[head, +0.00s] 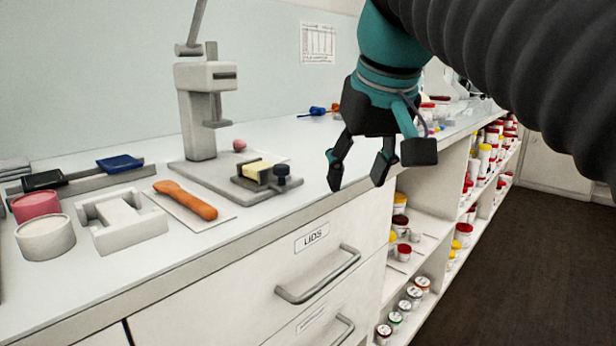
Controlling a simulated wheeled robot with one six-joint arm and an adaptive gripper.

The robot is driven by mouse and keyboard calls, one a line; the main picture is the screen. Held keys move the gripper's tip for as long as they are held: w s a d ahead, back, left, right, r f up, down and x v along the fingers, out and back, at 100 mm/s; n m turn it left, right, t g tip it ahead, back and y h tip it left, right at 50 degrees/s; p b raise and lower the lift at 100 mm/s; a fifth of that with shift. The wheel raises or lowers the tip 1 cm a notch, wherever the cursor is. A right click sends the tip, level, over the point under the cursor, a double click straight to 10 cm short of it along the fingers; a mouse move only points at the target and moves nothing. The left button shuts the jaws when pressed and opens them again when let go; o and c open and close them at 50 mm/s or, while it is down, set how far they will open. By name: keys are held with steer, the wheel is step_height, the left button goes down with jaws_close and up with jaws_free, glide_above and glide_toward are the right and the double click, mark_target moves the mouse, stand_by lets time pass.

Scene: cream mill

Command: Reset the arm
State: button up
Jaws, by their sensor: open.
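My gripper (362,166) is open and empty, with its dark fingers spread and pointing down. It hangs over the front edge of the white counter (262,217), right of the grey press. My teal arm and a black ribbed hose come in from the upper right. The fingers appear apart from the counter and its objects, though the exact gap cannot be told.
A grey press (197,115) stands at the back. An orange-handled tool (187,200), a vise-like fixture (265,180) and a pink jar (38,204) sit on the counter. A LIDS drawer handle (318,276) juts out below. Shelves of jars (460,235) stand right; dark floor (490,260) is clear.

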steer(key=s+d+f+m, duration=0.1)
steer(key=s+d+f, duration=0.2)
steer(key=f, duration=0.6)
steer(key=s+d+f+m, duration=0.1)
steer(key=s+d+f, duration=0.2)
steer(key=f, duration=0.7)
steer(key=s+d+f+m+h, duration=0.1)
steer(key=s+d+f, duration=0.2)
steer(key=f, duration=0.6)
steer(key=shift+s+d+f+t+p, duration=0.15)
steer(key=shift+s+t+p, duration=0.3)
steer(key=shift+s, duration=0.4)
